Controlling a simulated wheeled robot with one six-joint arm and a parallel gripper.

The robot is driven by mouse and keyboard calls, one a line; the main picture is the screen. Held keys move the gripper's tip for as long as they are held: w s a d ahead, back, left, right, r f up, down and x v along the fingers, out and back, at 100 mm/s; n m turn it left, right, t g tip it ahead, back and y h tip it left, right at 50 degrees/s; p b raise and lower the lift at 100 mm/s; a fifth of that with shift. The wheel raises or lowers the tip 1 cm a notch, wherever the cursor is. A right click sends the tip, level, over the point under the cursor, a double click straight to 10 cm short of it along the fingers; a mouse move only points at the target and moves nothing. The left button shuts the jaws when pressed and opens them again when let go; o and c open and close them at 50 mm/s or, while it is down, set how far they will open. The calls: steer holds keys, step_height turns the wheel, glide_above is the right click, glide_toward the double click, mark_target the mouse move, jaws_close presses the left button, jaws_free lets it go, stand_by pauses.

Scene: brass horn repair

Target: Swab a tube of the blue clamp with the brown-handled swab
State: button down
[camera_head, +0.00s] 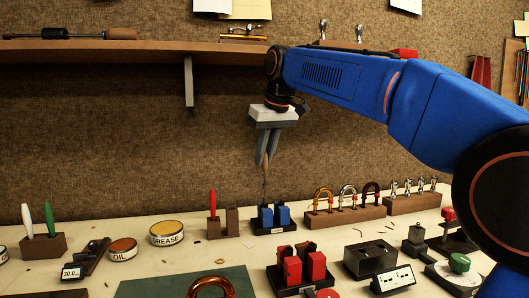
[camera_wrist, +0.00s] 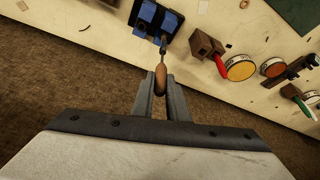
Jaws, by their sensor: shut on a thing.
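My gripper (camera_head: 266,160) is shut on the brown-handled swab (camera_wrist: 160,76) and holds it upright by its handle, with the thin dark rod pointing down. The blue clamp (camera_head: 281,216) stands on the bench directly below, with blue blocks on a dark base. It also shows at the top of the wrist view (camera_wrist: 168,21). The lower end of the rod is at the blue clamp, close to its blue blocks. I cannot tell whether the tip is inside a tube or just in front of or above it.
Left of the clamp stands a wooden block (camera_head: 232,222) with a red-handled tool (camera_head: 212,202). Right is a rack of curved tubes (camera_head: 346,215). Red clamps (camera_head: 291,270) stand nearer. A grease tin (camera_head: 167,233) is at left. A shelf (camera_head: 130,50) hangs above.

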mark_target(265, 169)
steer(key=shift+f, duration=1.85)
steer(key=shift+r, duration=0.1)
steer(key=shift+r, duration=1.85)
steer(key=shift+f, duration=1.95)
steer(key=shift+r, duration=0.15)
